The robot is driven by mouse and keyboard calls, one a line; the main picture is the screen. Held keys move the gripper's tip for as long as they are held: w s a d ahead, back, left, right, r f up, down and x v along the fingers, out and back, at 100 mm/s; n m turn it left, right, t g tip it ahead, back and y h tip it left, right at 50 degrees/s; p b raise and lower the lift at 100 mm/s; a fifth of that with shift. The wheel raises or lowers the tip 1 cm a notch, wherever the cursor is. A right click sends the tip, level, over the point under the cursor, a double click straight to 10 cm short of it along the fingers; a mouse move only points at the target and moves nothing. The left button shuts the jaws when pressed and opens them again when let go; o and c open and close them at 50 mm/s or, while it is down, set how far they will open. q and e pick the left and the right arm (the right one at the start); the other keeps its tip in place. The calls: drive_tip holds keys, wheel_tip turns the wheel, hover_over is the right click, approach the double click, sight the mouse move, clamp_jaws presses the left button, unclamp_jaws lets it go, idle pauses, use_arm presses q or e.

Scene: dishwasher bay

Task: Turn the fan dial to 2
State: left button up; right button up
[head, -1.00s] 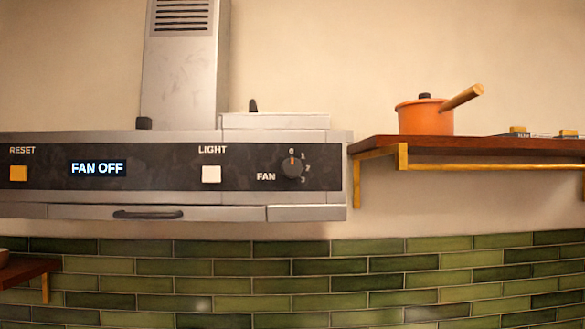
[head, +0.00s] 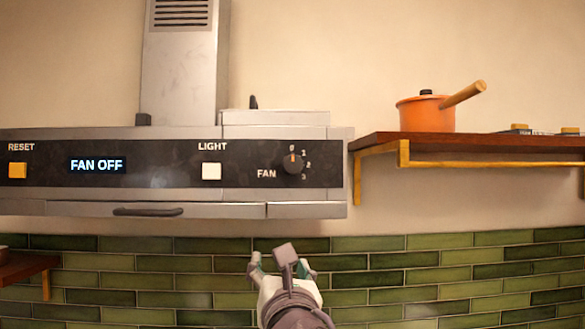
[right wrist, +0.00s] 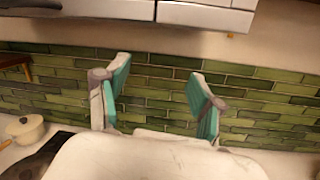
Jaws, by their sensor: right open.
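The fan dial (head: 292,163) is a round dark knob at the right end of the range hood's black panel. Its orange mark points up at 0, with 1, 2 and 3 marked down its right side. The display (head: 97,165) reads FAN OFF. My right gripper (head: 282,258) is below the dial in the head view, in front of the green tiles and apart from the hood. In the right wrist view its fingers (right wrist: 160,95) are spread with nothing between them. The dial is not visible in the right wrist view. My left gripper is not in view.
The white LIGHT button (head: 211,171) is left of the dial, and the yellow RESET button (head: 17,170) is at the far left. A wooden shelf (head: 470,142) with an orange pot (head: 426,113) stands right of the hood. A cream pot (right wrist: 25,130) sits below.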

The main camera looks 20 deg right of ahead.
sight(293, 167)
drive_tip(key=s+d+r+n+t+h, duration=0.2)
drive_tip(key=s+r+n+h, duration=0.1)
drive_tip(key=r, duration=0.8)
drive_tip(key=p+x, duration=0.3)
drive_tip(key=x, duration=0.3)
drive_tip(key=p+x, duration=0.4)
drive_tip(key=x, duration=0.2)
drive_tip(key=shift+a+r, duration=0.2)
drive_tip(key=shift+r, duration=0.05)
drive_tip(key=shift+w+d+p, duration=0.1)
drive_tip(key=shift+w+p, duration=0.2)
drive_tip(key=shift+w, duration=0.2)
drive_tip(key=c, duration=1.1)
drive_tip(key=shift+c, duration=0.2)
